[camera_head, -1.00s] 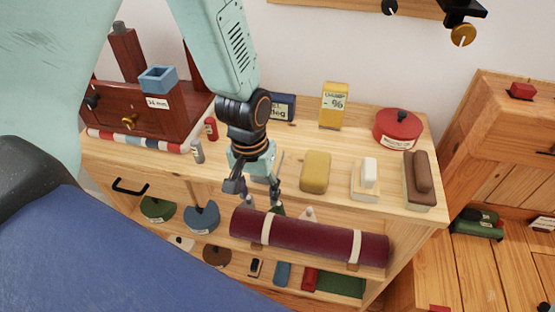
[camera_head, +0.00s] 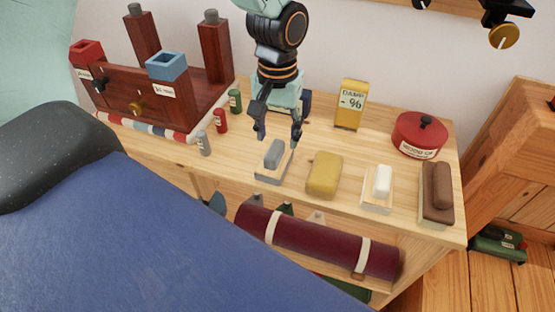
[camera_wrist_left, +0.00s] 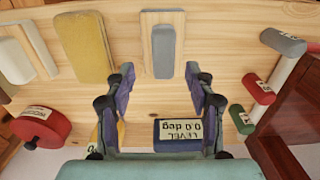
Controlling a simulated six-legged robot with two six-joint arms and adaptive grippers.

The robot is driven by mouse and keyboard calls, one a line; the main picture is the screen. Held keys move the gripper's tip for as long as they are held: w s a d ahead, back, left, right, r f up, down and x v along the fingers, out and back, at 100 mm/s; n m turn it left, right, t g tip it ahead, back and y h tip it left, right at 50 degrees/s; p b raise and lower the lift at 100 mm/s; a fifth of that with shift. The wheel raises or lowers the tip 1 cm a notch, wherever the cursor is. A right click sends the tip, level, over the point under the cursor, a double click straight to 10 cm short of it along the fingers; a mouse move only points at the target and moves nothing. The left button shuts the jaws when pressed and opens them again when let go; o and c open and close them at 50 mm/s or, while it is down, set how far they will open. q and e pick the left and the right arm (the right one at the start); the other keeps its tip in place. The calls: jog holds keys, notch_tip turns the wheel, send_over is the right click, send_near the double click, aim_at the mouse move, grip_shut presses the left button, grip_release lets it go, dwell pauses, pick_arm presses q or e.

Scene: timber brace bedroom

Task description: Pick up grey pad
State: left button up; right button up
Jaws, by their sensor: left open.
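The pad's whole top shows there. I see no contact between the fingers and the pad. My right gripper is not in view.
A yellow pad (camera_head: 325,175) lies close to the right of the grey one, then a white-gripped pad (camera_head: 382,182) and a brown pad (camera_head: 437,192). Small cylinders, one grey (camera_head: 203,143), stand to the left.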

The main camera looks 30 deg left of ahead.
aim_at(274, 149)
pick_arm(q)
jog(key=f, duration=0.1)
jog(key=s+f+b, duration=0.1)
jog(key=f, duration=0.2)
jog(key=shift+s+a+f+b, duration=0.15)
jog(key=shift+a+f+b, duration=0.05)
jog(key=shift+a+b, duration=0.1)
jog(key=shift+d+f, duration=0.1)
jog(key=shift+w+d, duration=0.1)
jog(key=shift+w, duration=0.35)
jog(key=shift+c, duration=0.2)
jog(key=shift+s, duration=0.3)
jog(key=c, duration=0.4)
jog(key=shift+w, duration=0.1)
grip_shut()
